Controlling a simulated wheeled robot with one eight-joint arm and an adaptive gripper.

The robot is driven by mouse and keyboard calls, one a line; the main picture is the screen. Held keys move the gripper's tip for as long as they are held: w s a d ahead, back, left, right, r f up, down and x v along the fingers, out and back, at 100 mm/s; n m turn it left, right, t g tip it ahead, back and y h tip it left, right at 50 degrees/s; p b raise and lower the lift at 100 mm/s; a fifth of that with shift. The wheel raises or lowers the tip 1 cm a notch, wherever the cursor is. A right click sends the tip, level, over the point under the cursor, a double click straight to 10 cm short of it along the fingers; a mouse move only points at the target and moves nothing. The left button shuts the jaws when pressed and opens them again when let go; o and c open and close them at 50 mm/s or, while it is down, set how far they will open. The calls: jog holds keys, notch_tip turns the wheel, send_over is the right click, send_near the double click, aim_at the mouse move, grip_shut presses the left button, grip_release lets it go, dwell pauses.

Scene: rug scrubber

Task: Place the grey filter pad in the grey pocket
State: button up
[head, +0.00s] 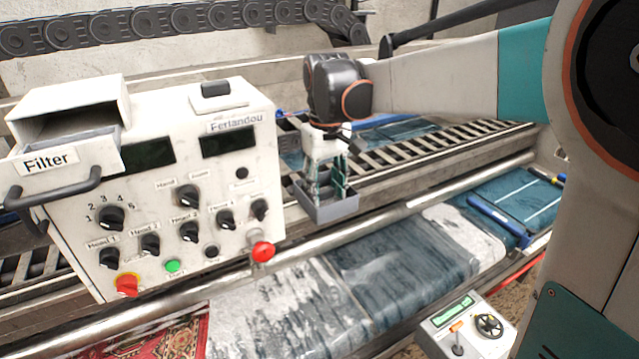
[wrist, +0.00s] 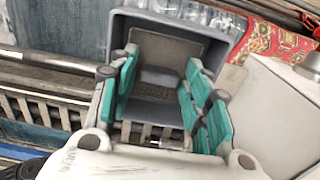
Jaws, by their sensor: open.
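The grey pocket (head: 332,211) is an open-topped box beside the right side of the white control box in the head view. It also shows in the wrist view (wrist: 178,24), below my fingers. My gripper (head: 327,183) points down into the pocket's opening. Its teal-padded fingers (wrist: 160,78) are spread apart, with a gap between them. A flat grey-brown piece with a smaller grey block lies inside the pocket between the fingers; it may be the grey filter pad (wrist: 158,76), but I cannot tell for sure. The fingers partly hide the pocket's inside.
The white control box (head: 185,185) has knobs and red and green buttons. Its Filter drawer (head: 62,165) sticks out at left. A metal rail (head: 400,222) runs in front of the pocket. A slatted conveyor (head: 420,160) lies behind, rugs (head: 400,265) in front.

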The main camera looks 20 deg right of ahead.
aim_at(325, 191)
notch_tip(325, 191, up, 12)
jog(key=f, duration=0.1)
jog(key=s+f+m+t, duration=0.1)
jog(key=s+f+t, duration=0.2)
jog(key=s+f, duration=0.4)
jog(key=s+f+m+t, duration=0.1)
jog(key=s+f+t, duration=0.3)
jog(key=s, duration=0.9)
notch_tip(325, 191, down, 3)
jog(key=shift+s+f+b, duration=0.1)
jog(key=shift+s+b, duration=0.05)
jog(key=shift+b, duration=0.15)
